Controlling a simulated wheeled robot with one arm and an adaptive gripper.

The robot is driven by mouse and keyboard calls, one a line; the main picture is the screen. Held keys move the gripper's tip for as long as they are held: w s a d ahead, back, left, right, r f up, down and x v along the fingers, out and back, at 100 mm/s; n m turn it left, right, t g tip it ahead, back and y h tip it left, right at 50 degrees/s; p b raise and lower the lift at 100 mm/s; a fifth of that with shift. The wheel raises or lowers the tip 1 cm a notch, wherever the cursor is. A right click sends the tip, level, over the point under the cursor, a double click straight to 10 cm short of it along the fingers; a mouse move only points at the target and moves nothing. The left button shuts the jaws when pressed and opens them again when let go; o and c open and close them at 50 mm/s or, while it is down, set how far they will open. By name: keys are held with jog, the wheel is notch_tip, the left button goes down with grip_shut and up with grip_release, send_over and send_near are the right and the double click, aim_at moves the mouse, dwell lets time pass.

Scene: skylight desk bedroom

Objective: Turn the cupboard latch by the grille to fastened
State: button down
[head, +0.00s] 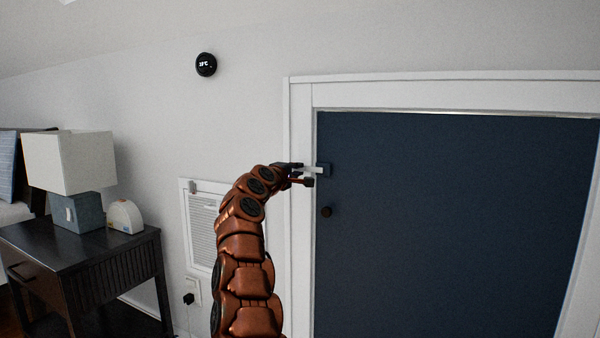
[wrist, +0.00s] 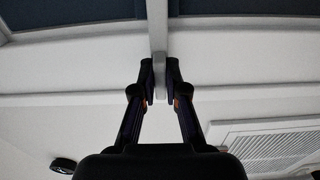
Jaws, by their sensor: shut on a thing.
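The cupboard latch (head: 314,170) is a small light grey bar at the left edge of the dark blue cupboard door (head: 450,220). It lies about level in the head view, from a dark mount on the door towards the white frame. In the wrist view the latch bar (wrist: 157,30) runs down from the top between the fingers. My gripper (head: 307,174) is shut on its end, and the fingertips (wrist: 160,76) press it from both sides. The grille (head: 203,232) is in the wall left of the door frame and also shows at lower right in the wrist view (wrist: 280,148).
A dark round knob (head: 326,211) sits on the door below the latch. The white door frame (head: 300,240) stands beside my gripper. A black round thermostat (head: 206,64) is on the wall. A dark nightstand (head: 85,255) with a lamp (head: 70,162) stands at left.

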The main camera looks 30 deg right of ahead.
jog(key=shift+r, duration=0.1)
jog(key=c, duration=1.2)
grip_release()
jog(key=shift+d, duration=0.1)
jog(key=v, duration=1.2)
dwell(0.3)
